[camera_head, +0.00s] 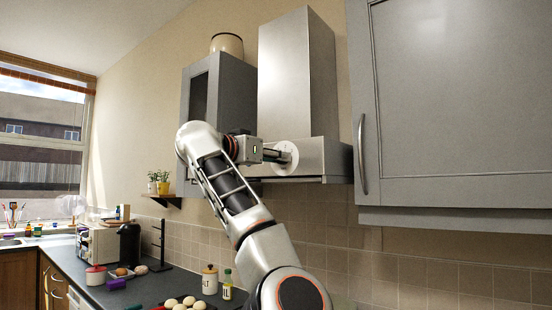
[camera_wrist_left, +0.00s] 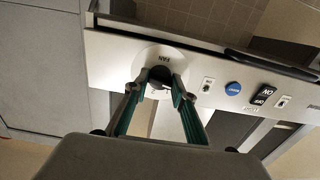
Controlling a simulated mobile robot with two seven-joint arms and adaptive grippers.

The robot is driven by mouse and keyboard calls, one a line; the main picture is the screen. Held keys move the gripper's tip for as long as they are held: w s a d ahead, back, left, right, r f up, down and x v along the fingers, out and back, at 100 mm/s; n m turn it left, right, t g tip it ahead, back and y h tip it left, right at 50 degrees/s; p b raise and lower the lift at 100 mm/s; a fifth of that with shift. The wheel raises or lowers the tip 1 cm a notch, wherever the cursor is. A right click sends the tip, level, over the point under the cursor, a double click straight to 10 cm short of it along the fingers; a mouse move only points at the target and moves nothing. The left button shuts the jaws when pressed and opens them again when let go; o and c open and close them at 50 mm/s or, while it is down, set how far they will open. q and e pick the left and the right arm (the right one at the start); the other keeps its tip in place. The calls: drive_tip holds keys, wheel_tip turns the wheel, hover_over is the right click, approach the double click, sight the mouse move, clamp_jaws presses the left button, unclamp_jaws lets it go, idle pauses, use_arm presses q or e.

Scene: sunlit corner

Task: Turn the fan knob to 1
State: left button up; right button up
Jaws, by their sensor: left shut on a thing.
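The range hood (camera_head: 325,158) is a grey metal box with a tall chimney on the wall. Its fan knob dial (camera_head: 287,152) is a white disc on the front. In the left wrist view the white dial (camera_wrist_left: 157,57) carries the word FAN, and the dark knob (camera_wrist_left: 158,78) sits at its middle. My left gripper (camera_wrist_left: 160,84) is shut on the knob, its green-lined fingers on either side. The gripper (camera_head: 276,153) also shows in the head view, against the dial. The knob's setting is hidden by the fingers. My right gripper is out of view.
On the hood panel are a blue button (camera_wrist_left: 233,88), a black switch (camera_wrist_left: 264,95) and small white switches. A grey wall cabinet (camera_head: 455,100) stands close to the right. Another cabinet (camera_head: 225,95) is at left. The counter (camera_head: 135,288) below holds jars and buns.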

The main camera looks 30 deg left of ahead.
use_arm(q)
drive_tip(key=shift+m, duration=0.3)
drive_tip(key=m+b, duration=0.1)
drive_tip(key=m, duration=0.7)
drive_tip(key=shift+b, duration=0.3)
drive_tip(key=shift+m, duration=0.3)
drive_tip(key=o, duration=1.1)
drive_tip(key=shift+w, duration=0.1)
